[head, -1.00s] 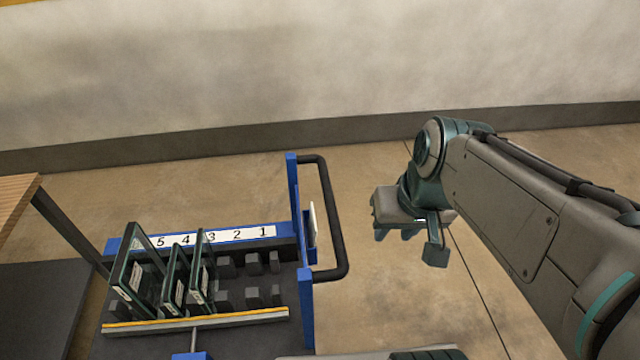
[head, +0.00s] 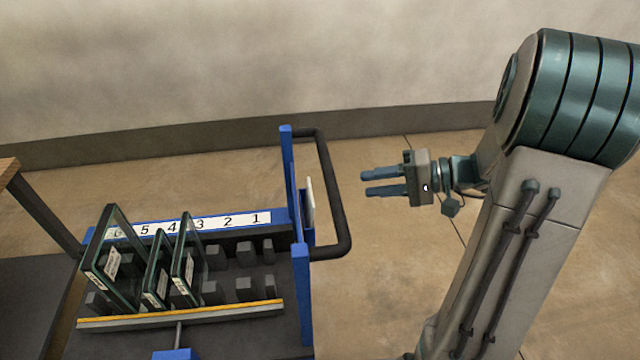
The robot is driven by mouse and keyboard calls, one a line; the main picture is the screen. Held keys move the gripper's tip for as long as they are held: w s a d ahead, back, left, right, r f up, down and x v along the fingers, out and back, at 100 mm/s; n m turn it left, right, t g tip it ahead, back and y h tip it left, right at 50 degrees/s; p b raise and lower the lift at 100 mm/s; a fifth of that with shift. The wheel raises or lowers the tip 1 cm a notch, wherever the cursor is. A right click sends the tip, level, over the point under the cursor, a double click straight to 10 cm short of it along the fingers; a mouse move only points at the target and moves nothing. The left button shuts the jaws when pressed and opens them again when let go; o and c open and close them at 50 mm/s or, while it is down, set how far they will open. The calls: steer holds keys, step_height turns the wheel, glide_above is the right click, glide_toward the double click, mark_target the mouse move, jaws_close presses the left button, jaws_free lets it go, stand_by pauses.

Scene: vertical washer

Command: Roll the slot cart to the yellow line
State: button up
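The slot cart (head: 296,285) stands at the lower left, with a blue frame, a numbered slot strip (head: 190,226) and dark slot blocks. Several glass panes (head: 112,262) stand upright in its left slots. Its black handle (head: 340,200) loops out on the right side. My gripper (head: 364,183) is to the right of the handle, apart from it, with its two fingers pointing left toward it. The fingers are parted with nothing between them. No yellow line on the floor shows; a thin yellow-orange strip (head: 180,315) runs along the cart's front rail.
A wooden-topped table (head: 8,166) with a dark leg is at the left edge, close to the cart. A pale wall (head: 250,70) with a dark base runs across the back. The concrete floor (head: 385,275) right of the handle is clear.

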steer(key=w+a+f+t+y+p, duration=0.1)
steer(key=w+a+f, duration=0.3)
steer(key=a, duration=0.6)
steer(key=w+t, duration=0.1)
steer(key=w, duration=0.1)
steer(key=shift+w+a+m, duration=0.25)
steer(key=shift+w+m, duration=0.05)
steer(key=shift+w, duration=0.1)
steer(key=shift+f, duration=0.1)
jaws_close()
stand_by(1.1)
